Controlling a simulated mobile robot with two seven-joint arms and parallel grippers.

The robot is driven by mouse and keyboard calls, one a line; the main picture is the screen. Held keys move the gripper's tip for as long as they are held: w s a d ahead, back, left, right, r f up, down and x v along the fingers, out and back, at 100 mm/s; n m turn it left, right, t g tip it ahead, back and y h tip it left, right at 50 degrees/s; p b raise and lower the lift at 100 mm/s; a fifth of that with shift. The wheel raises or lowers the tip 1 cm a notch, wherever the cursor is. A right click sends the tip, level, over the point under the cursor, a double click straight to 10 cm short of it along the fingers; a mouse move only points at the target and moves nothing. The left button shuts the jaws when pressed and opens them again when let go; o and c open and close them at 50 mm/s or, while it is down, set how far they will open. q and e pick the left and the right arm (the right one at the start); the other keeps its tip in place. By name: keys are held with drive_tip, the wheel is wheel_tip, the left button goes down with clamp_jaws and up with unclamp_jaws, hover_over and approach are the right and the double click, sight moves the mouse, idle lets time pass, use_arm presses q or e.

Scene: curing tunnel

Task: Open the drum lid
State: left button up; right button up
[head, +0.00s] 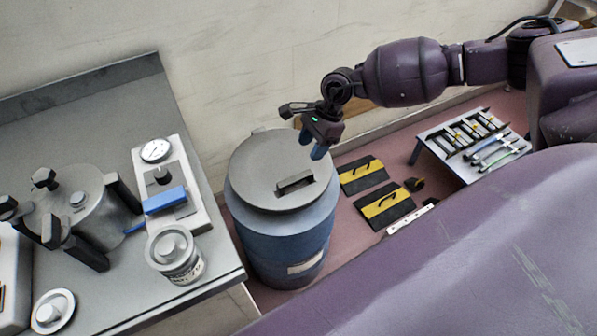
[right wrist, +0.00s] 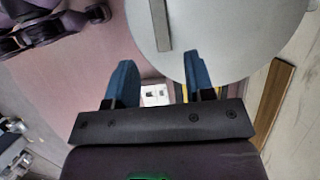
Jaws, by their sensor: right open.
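The blue drum (head: 283,245) stands on the floor beside the grey bench. Its round grey lid (head: 255,165) sits flat on top and looks closed, with a bar handle (head: 295,182) in a dark slot near its right side. My right gripper (head: 318,152) hangs above the lid's right edge, apart from the handle. In the right wrist view its two blue fingers (right wrist: 156,80) are spread with nothing between them. The lid (right wrist: 225,35) fills the upper right there, and the handle (right wrist: 161,24) lies beyond the fingertips. My left gripper is not in view.
The grey bench (head: 110,105) at left carries a clamped pot (head: 80,205), a gauge unit (head: 165,180) and a small canister (head: 175,255). A low tool table (head: 470,145) stands further right. The wall is close behind.

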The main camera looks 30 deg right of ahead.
sight(296, 177)
drive_tip(key=b+x, duration=0.1)
drive_tip(key=x, duration=0.8)
drive_tip(key=shift+a+f, duration=0.2)
drive_tip(key=shift+f, duration=0.05)
clamp_jaws()
